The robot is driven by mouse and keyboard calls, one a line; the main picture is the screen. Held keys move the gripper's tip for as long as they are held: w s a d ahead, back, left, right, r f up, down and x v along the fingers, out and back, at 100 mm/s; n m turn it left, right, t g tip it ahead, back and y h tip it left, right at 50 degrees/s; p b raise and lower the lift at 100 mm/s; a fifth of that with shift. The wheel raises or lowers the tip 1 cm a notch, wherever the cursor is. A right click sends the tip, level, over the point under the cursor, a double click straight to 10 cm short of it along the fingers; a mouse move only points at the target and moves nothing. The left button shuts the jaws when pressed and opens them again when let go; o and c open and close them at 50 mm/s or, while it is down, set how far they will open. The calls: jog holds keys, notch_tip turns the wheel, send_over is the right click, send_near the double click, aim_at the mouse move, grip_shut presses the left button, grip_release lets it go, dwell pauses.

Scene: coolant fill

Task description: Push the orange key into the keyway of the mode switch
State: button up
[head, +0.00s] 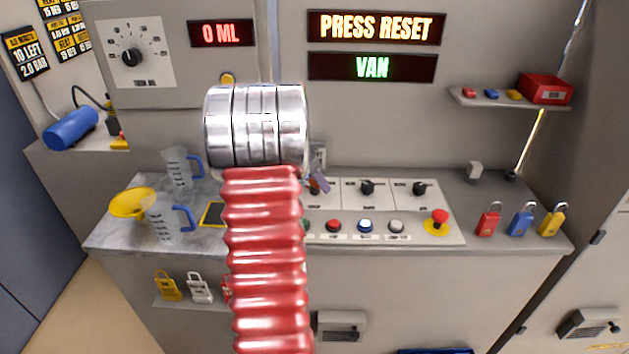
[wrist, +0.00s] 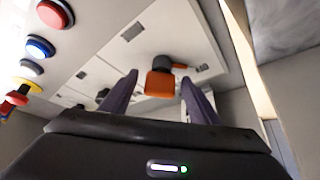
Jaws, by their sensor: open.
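The orange key (wrist: 160,85) shows in the wrist view between the two purple fingers of my gripper (wrist: 159,77). The fingers are open, with a gap on each side of the key. The key stands at a dark round part of the mode switch (wrist: 164,61) on a white panel plate; I cannot tell how deep it sits in the keyway. In the head view my arm hides most of this spot. Only a purple finger of my gripper (head: 319,182) shows there, at the left end of the switch row.
Two black knobs, a middle one (head: 367,187) and a right one (head: 419,188), stand right of my gripper. Buttons and a red emergency stop (head: 438,218) lie in front. Jugs (head: 165,222) and a yellow funnel (head: 132,203) stand left. Padlocks (head: 522,220) stand right.

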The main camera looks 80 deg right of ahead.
jog(key=v, duration=1.3)
jog(key=shift+a+r, duration=0.2)
jog(key=shift+r, duration=0.1)
jog(key=shift+w, duration=0.1)
